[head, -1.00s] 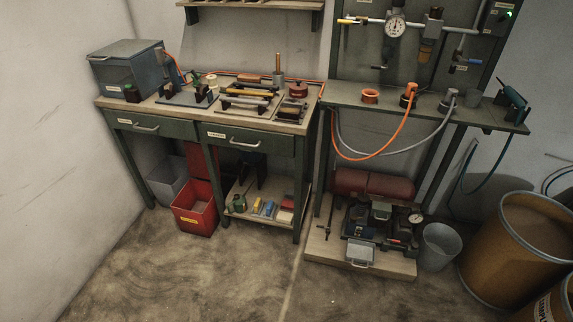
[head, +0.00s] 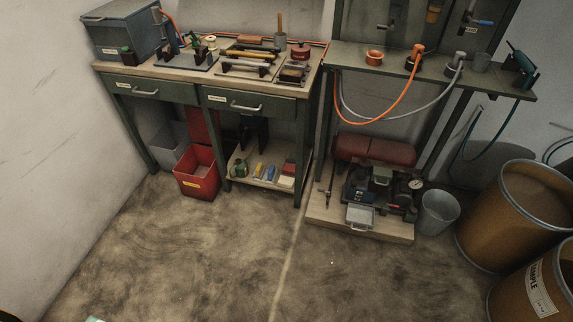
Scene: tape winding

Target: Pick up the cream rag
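I cannot make out the cream rag for certain. A small pale item (head: 286,182) lies at the front right of the bench's lower shelf (head: 237,178), in front of a red item (head: 289,169). It is too small to tell whether it is cloth. Neither of my grippers is in view.
The workbench (head: 110,68) holds a grey cabinet (head: 118,32) and several tools. A red bin (head: 196,178) stands on the floor beside the lower shelf. A compressor (head: 380,190), grey bucket (head: 438,212) and brown drums (head: 515,215) stand right. The floor in front (head: 210,260) is clear.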

